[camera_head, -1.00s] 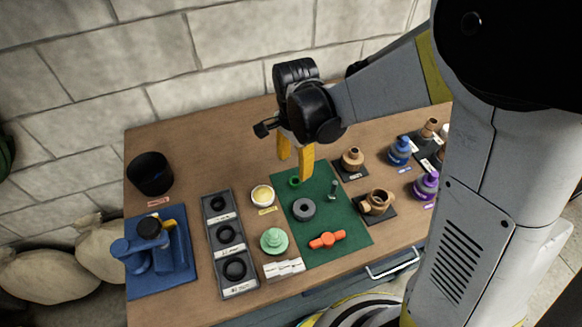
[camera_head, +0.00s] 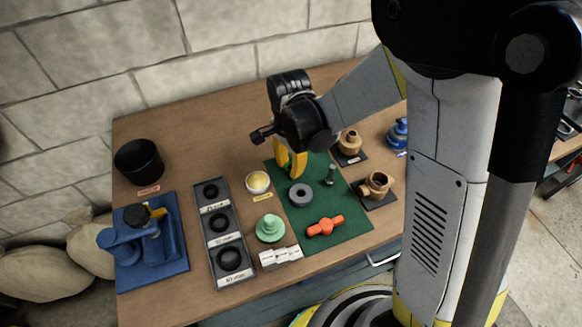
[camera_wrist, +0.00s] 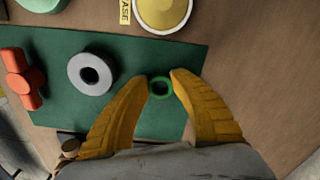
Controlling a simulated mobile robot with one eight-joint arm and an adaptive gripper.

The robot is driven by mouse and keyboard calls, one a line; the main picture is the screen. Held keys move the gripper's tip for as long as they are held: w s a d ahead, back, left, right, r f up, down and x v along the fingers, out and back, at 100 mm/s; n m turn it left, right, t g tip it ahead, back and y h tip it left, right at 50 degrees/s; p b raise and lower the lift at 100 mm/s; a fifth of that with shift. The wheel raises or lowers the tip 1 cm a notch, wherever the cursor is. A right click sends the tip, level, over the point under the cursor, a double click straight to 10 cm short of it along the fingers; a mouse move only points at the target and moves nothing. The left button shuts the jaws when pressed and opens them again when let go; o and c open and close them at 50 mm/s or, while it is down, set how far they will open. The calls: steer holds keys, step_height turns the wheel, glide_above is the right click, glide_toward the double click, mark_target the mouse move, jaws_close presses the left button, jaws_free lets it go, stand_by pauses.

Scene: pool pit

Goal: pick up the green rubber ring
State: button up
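The green rubber ring (camera_wrist: 160,88) lies on the dark green mat (camera_wrist: 135,60) in the wrist view. My gripper (camera_wrist: 161,77) has its two yellow fingers apart, one on each side of the ring, with the ring showing between the tips. I cannot tell whether either finger touches it. In the head view my gripper (camera_head: 291,174) is low over the mat's far left part, and its fingers hide most or all of the ring.
A grey ring (camera_head: 300,195), a bolt-like part (camera_head: 330,176) and an orange handle (camera_head: 325,226) lie on the mat. A cup of yellow grease (camera_head: 258,182) stands to its left. A tan fitting (camera_head: 379,184) stands to the right.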

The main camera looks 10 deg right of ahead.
steer(key=shift+r, duration=0.1)
steer(key=shift+c, duration=0.5)
step_height(320, 180, up, 5)
steer(key=p, duration=0.2)
steer(key=shift+d+p, duration=0.1)
steer(key=shift+p, duration=0.2)
steer(key=s+d+r+p, duration=0.3)
steer(key=s+d+r, duration=0.2)
steer(key=s+d, duration=0.2)
steer(key=shift+s+d+r, duration=0.25)
steer(key=shift+d+r, duration=0.15)
steer(key=shift+d, duration=0.5)
steer(key=shift+c, duration=0.4)
